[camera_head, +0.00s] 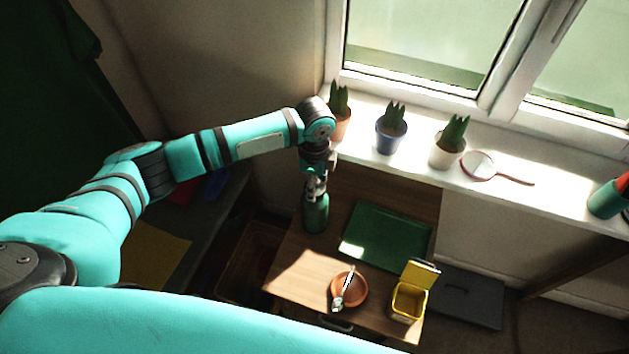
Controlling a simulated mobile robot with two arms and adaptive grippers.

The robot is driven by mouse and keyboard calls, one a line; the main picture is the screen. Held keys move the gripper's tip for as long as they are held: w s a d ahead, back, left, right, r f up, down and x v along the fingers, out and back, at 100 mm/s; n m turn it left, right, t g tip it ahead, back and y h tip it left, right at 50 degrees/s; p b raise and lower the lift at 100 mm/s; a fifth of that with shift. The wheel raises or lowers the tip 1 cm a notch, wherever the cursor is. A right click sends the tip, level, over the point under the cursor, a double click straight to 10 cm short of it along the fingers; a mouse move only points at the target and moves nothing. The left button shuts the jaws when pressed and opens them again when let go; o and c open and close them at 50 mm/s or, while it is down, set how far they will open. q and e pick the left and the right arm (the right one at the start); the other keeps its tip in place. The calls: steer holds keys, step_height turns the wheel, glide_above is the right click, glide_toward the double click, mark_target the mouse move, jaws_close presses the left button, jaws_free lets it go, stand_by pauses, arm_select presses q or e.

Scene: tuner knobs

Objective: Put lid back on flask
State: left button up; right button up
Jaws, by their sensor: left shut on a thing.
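A green flask (316,214) stands upright on the wooden table, near its back left corner. My left gripper (316,188) points down at the flask's top. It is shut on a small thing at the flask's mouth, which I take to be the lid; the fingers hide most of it. I cannot tell whether the lid touches the flask's neck. My right gripper is out of view.
A green tray (386,235) lies right of the flask on the wooden table (300,262). A terracotta dish (352,293) with a metal utensil and an open yellow box (408,301) stand in front. Potted plants (391,137) line the windowsill behind, close to my left arm.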

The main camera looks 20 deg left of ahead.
arm_select(q)
steer(key=shift+p, duration=0.45)
stand_by(0.4)
stand_by(0.3)
steer(key=o, duration=1.5)
step_height(320, 180, up, 7)
steer(key=p, duration=0.7)
steer(key=shift+p, duration=0.35)
jaws_close()
